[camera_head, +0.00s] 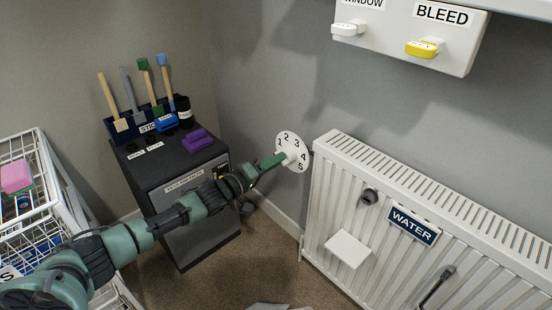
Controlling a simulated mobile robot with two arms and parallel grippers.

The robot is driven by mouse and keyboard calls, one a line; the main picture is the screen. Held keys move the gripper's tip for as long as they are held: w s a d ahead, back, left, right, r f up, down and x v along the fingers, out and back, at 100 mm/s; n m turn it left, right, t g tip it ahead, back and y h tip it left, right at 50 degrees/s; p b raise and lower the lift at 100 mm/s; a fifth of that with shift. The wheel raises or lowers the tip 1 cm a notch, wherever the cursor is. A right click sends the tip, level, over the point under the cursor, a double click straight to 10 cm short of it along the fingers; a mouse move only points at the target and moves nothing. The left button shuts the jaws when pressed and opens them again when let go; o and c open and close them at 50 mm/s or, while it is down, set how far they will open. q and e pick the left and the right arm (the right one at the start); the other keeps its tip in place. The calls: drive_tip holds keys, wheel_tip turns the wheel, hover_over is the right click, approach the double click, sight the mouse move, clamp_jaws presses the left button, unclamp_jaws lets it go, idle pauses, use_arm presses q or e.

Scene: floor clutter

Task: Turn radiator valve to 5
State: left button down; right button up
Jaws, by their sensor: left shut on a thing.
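The radiator valve's white round dial (293,141), marked with numbers 1 to 5, sits by the upper left corner of the white radiator (330,205). My left gripper (282,158) reaches in from the left and is shut on the valve knob at the middle of the dial. The knob itself is mostly hidden by the gripper, so its setting cannot be read. The 5 shows at the dial's lower right. My right gripper is not in view.
A dark cabinet (195,222) with tools and a purple block (197,140) on top stands under my left arm. A white wire basket (30,160) is at far left. A WATER sign (413,225) is on the radiator. A BLEED panel (465,45) hangs above.

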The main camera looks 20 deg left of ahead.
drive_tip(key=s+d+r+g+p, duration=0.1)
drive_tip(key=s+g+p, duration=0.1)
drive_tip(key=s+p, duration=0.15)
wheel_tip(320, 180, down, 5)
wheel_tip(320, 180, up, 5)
drive_tip(key=b, duration=0.1)
use_arm(q)
drive_tip(key=n+b, duration=0.2)
drive_tip(key=n, duration=1.5)
drive_tip(key=n+b, duration=0.2)
drive_tip(key=n, duration=1.5)
drive_tip(key=shift+s+d+f, duration=0.1)
drive_tip(key=shift+d+f, duration=0.05)
drive_tip(key=shift+f, duration=0.05)
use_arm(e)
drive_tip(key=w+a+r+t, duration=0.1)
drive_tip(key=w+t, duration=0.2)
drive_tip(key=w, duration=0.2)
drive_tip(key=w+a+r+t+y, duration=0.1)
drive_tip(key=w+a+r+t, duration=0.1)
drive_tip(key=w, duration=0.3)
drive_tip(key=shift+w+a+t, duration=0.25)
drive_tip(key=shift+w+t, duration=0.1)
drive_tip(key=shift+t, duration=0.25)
